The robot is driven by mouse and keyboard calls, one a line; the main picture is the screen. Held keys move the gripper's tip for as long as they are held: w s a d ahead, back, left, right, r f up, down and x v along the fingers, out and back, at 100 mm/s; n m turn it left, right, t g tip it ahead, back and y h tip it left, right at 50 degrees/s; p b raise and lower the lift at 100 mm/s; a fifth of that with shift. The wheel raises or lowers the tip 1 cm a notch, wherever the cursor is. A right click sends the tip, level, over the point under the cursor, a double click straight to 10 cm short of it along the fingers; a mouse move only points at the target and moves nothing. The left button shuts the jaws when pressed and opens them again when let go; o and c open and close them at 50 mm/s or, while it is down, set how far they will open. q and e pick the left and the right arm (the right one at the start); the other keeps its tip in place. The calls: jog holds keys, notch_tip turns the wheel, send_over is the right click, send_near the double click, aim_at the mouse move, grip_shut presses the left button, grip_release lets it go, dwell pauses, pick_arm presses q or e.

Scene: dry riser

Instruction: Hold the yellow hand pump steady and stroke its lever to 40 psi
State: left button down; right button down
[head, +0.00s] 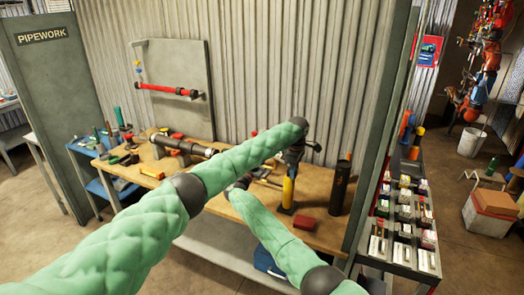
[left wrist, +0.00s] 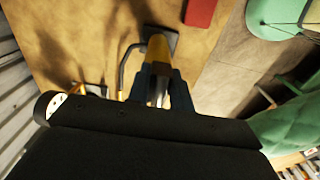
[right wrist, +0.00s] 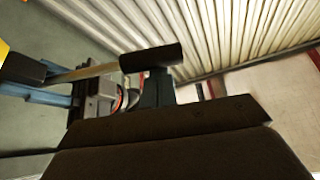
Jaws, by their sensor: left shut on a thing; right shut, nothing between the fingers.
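The yellow hand pump (head: 288,190) stands upright on the wooden bench, right of centre. My left gripper (head: 291,157) comes down on it from above. In the left wrist view its fingers (left wrist: 160,88) are shut on the pump's yellow upper body (left wrist: 157,50). In the right wrist view the pump's lever, a metal rod with a black grip (right wrist: 150,57), stretches out from the left. My right gripper (right wrist: 157,90) is shut and empty, its fingertips right at the black grip; whether they touch cannot be told. No gauge reading is legible.
A red block (head: 302,224) and a dark upright cylinder (head: 340,185) stand right of the pump. A dark pipe assembly (head: 183,146) lies on the bench at left. A corrugated wall (head: 260,60) closes the back. A rack of small boxes (head: 404,225) stands at right.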

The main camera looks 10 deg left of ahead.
jog(key=shift+w+a+f+n+t+y, duration=0.1)
jog(key=shift+a+f+n+t+y, duration=0.2)
jog(key=shift+f+n+y, duration=0.7)
jog(key=shift+w+a+f+n+t+y, duration=0.1)
jog(key=shift+a+f+n+t+y, duration=0.2)
jog(key=shift+f+n+y, duration=0.75)
jog(key=shift+w+a+f+n+t+y, duration=0.15)
jog(key=shift+f+n+t+y, duration=0.4)
jog(key=shift+n, duration=0.9)
jog(key=shift+s+f+h, duration=0.1)
jog(key=shift+f+h, duration=0.1)
jog(key=shift+h, duration=0.1)
jog(key=shift+r, duration=0.1)
notch_tip(320, 180, up, 4)
jog(key=v, duration=1)
jog(key=shift+s+a, duration=0.35)
jog(key=shift+r, duration=0.2)
notch_tip(320, 180, up, 6)
jog(key=d+m+g+h, duration=0.2)
jog(key=m+h, duration=0.3)
jog(key=m, duration=0.3)
jog(key=shift+s+m+g+h, duration=0.3)
jog(key=shift+s+g, duration=0.05)
jog(key=shift+g, duration=0.2)
